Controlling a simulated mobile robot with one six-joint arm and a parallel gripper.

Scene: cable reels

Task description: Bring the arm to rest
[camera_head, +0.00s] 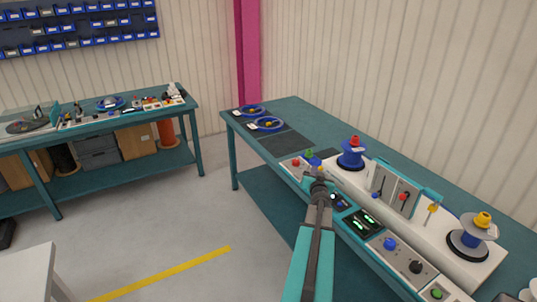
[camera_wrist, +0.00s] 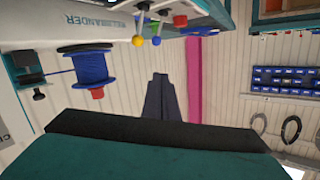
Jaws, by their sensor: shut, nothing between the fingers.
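My gripper shows in the wrist view as two dark fingers (camera_wrist: 158,78) close together, shut and empty. They point toward the pale ribbed wall and touch nothing visible. In the head view my arm reaches up from the bottom centre, and its end, with my gripper (camera_head: 314,180), is over the front edge of the teal bench (camera_head: 285,111), left of the white winding machine (camera_head: 444,229). The fingers are too small there to make out. The wrist picture looks upside down; a blue cable reel (camera_wrist: 90,67) with a red knob is at its left, apart from the fingers.
Control boxes (camera_head: 410,266) line the bench front. Two blue coils (camera_head: 268,123) lie at its far left end. A second bench (camera_head: 100,123) stands left. Open floor (camera_head: 160,225) lies between the benches.

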